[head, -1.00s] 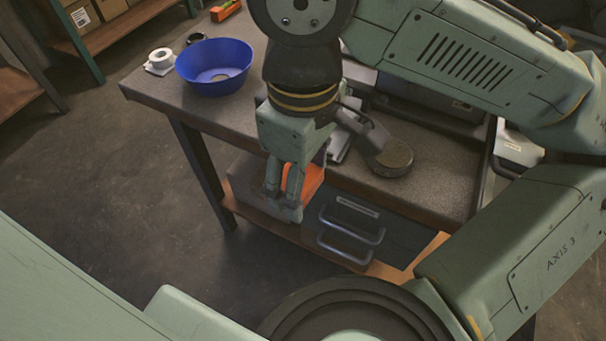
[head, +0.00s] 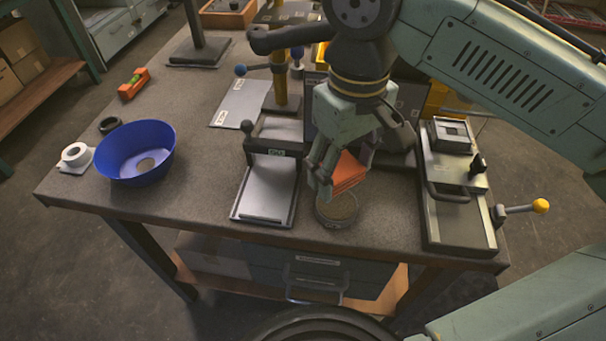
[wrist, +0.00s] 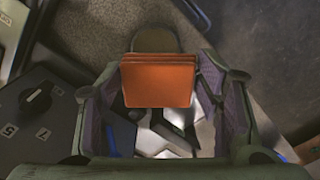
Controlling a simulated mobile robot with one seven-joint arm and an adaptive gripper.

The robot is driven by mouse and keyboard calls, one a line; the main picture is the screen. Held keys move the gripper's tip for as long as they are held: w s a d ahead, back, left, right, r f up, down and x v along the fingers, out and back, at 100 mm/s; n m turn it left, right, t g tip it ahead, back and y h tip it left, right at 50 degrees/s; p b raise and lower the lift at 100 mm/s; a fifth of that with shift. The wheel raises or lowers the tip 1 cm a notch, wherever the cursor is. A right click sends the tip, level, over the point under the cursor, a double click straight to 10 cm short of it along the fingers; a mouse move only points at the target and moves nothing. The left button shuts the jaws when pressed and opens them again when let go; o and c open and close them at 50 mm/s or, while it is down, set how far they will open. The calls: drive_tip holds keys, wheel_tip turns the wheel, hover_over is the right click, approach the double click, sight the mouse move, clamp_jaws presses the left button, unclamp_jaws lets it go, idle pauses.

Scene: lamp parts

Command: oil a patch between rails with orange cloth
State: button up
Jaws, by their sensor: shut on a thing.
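The folded orange cloth (head: 350,171) is held between the fingers of my gripper (head: 335,182), which is shut on it. In the wrist view the cloth (wrist: 158,84) sits between the two fingers as a flat, layered pad. A round, shallow dish with a brownish top (head: 337,211) stands on the bench just below the cloth; the head view does not settle whether they touch. Left of it lies a metal plate with raised side edges and a black bridge (head: 266,190). At right is a long dark-framed fixture (head: 459,222). I cannot tell which one has the rails.
A blue bowl (head: 135,165), a white roll (head: 75,154) and an orange level (head: 133,84) are on the left of the bench (head: 190,110). A yellow-knobbed lever (head: 540,206) sticks out at right. The left middle of the bench is clear.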

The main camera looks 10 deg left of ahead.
sight(341, 208)
drive_tip(key=shift+w+d+f, duration=0.15)
drive_tip(key=shift+w+d, duration=0.05)
drive_tip(key=shift+d, duration=0.1)
wheel_tip(341, 208, down, 6)
drive_tip(key=b, duration=0.6)
drive_tip(key=shift+b, duration=0.35)
drive_tip(key=shift+s+f, duration=0.1)
drive_tip(key=shift+f, duration=0.3)
idle(2.1)
drive_tip(key=shift+r, duration=0.1)
wheel_tip(341, 208, up, 7)
drive_tip(key=p, duration=0.7)
drive_tip(key=shift+p, duration=0.3)
idle(0.5)
